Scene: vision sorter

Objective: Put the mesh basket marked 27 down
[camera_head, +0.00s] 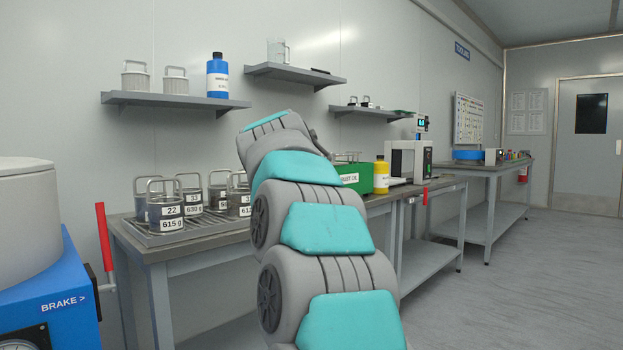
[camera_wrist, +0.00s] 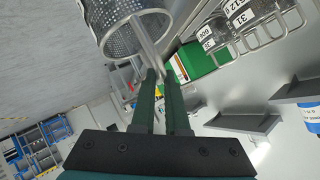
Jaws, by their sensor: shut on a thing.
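A grey perforated mesh basket (camera_wrist: 120,40) hangs by its wire handle at the top of the wrist view. My gripper (camera_wrist: 159,76) is shut on that handle. No number on this basket faces the camera, so I cannot read its mark. In the wrist view the basket appears clear of the bench, with the floor behind it. In the head view my arm hides the gripper and the held basket.
Several numbered baskets, one marked 22 (camera_head: 166,212), stand on a slotted grey tray (camera_head: 150,238) on the bench. A green box (camera_head: 357,178) and a yellow bottle (camera_head: 381,176) are further along. A blue machine (camera_head: 50,300) is at left; shelves (camera_head: 175,100) hang above.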

